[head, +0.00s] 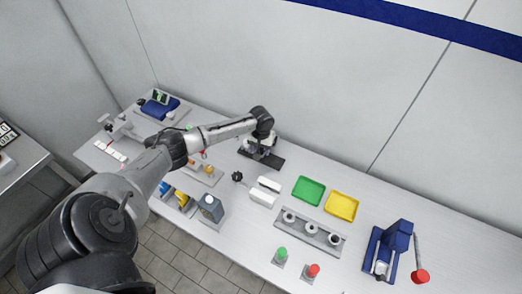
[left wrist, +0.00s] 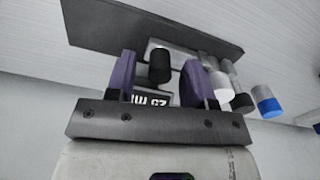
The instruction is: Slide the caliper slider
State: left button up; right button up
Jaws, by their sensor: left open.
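The caliper appears to be the device on a dark base plate (head: 266,159) at the back of the table, mostly hidden in the head view by my left gripper (head: 257,147) just over it. In the left wrist view, the two purple fingers of my left gripper (left wrist: 160,78) are apart. A black cylindrical knob (left wrist: 159,66) and a grey bar show between them, with gaps at the sides; I cannot tell if anything touches. A label reading 25 mm (left wrist: 150,97) appears upside down below the knob. The dark plate (left wrist: 140,25) fills the top. My right gripper is not visible.
A grey holder with round cups (head: 311,230) and green (head: 281,254) and red (head: 313,270) buttons stand nearer the front. A blue-and-white cylinder (left wrist: 265,101) shows at right.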

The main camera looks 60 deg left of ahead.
pick_arm(q)
jog(key=shift+f, duration=0.45)
jog(key=shift+c, duration=0.3)
grip_shut()
